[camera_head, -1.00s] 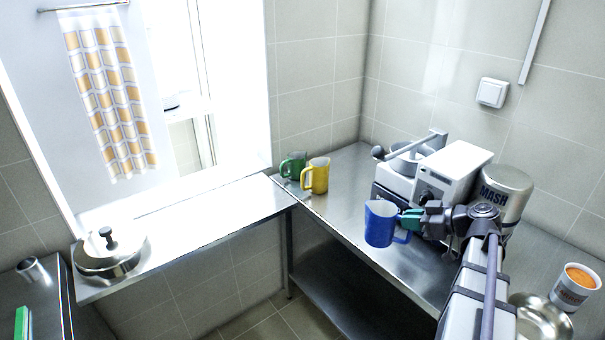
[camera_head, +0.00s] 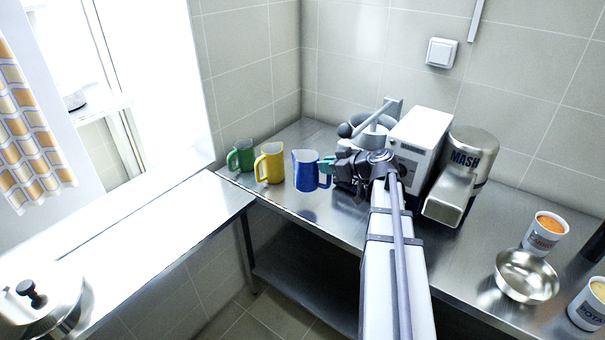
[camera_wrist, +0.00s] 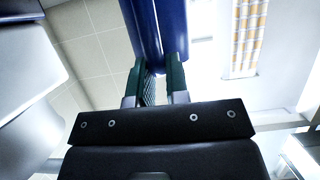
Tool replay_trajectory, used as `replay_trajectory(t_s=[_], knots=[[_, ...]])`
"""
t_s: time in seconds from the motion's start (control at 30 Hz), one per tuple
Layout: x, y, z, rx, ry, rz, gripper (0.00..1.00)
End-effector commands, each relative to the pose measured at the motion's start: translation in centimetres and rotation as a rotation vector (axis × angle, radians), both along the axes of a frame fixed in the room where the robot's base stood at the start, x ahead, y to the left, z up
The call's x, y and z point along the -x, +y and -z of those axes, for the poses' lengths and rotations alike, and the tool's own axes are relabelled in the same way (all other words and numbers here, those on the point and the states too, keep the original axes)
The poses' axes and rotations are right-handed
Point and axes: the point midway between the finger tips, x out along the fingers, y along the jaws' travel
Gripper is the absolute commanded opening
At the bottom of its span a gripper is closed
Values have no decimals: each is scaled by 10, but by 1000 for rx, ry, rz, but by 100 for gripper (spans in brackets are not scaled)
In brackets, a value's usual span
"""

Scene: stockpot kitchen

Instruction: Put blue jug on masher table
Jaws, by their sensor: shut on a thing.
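The blue jug (camera_head: 306,171) is upright at the left part of the metal masher table (camera_head: 285,206), to the right of the yellow jug (camera_head: 269,163). I cannot tell for sure whether its base touches the tabletop. My gripper (camera_head: 327,168) is shut on the blue jug's handle side, reaching from the right. In the wrist view the green fingers of my gripper (camera_wrist: 160,72) close on the blue jug (camera_wrist: 158,28); only part of the jug shows there. The green jug (camera_head: 241,155) stands left of the yellow one.
The white machine (camera_head: 418,136) and MASH canister (camera_head: 470,150) stand right of my gripper. A metal bowl (camera_head: 526,277) and a cup with orange content (camera_head: 544,232) are farther right. A lidded pot (camera_head: 40,300) is on the windowsill counter at lower left.

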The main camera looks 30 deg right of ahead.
Motion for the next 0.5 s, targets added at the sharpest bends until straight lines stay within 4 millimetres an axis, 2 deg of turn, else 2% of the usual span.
replay_trajectory(t_s=[0.03,0.1,0.33,0.4,0.5], knots=[[-17,5,0,1,0,-4,0],[-34,12,0,0,-1,-2,0],[-79,30,0,0,-1,-2,0],[-74,30,24,0,0,1,0],[-74,30,33,0,-1,0,0]])
